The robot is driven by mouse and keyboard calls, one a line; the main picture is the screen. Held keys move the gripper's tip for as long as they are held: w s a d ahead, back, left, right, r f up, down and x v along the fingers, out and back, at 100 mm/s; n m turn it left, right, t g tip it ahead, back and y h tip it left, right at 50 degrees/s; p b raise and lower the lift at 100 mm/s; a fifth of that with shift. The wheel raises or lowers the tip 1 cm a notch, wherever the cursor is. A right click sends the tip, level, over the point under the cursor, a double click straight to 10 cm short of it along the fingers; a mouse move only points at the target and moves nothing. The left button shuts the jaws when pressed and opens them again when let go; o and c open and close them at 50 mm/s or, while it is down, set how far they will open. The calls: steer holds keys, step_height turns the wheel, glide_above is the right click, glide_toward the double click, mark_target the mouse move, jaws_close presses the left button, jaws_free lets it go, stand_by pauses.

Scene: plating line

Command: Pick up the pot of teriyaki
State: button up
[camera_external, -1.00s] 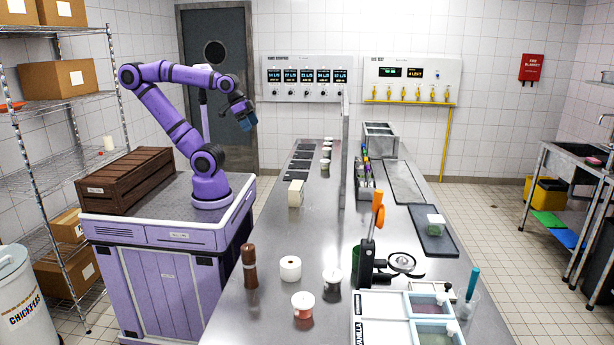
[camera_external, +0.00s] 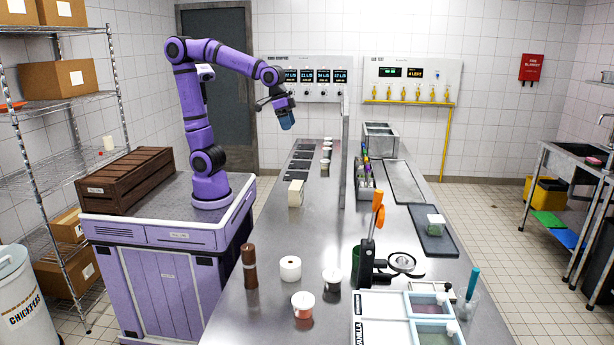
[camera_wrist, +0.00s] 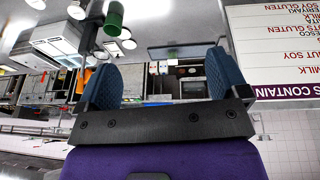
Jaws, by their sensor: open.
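Several small white-lidded pots stand on the steel table; I cannot read which one holds teriyaki. Nearer the front are a pot with red contents (camera_external: 303,305) and a pot with dark contents (camera_external: 332,279). My gripper (camera_external: 287,122) hangs in the air above the table's left edge, well clear of the pots. In the wrist view its two blue fingers (camera_wrist: 163,76) are apart with nothing between them. Some round white lids (camera_wrist: 77,11) show beyond them at the upper left.
A tall thin panel (camera_external: 345,150) stands along the middle of the table. Bare steel lies between.

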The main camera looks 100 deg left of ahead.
steer(key=w+d+f+g, duration=0.1)
steer(key=w+d+f, duration=0.3)
steer(key=w+d, duration=0.55)
steer(key=g, duration=0.3)
glide_above(332, 274)
steer(key=shift+n+y, duration=0.3)
steer(key=shift+y, duration=0.1)
steer(key=f, duration=2.6)
steer(key=shift+a, duration=0.2)
steer(key=shift+d+f, duration=0.2)
steer(key=shift+f, duration=0.35)
step_height(332, 274, down, 10)
steer(key=shift+f, duration=0.1)
steer(key=shift+c, duration=0.4)
steer(key=c, duration=0.8)
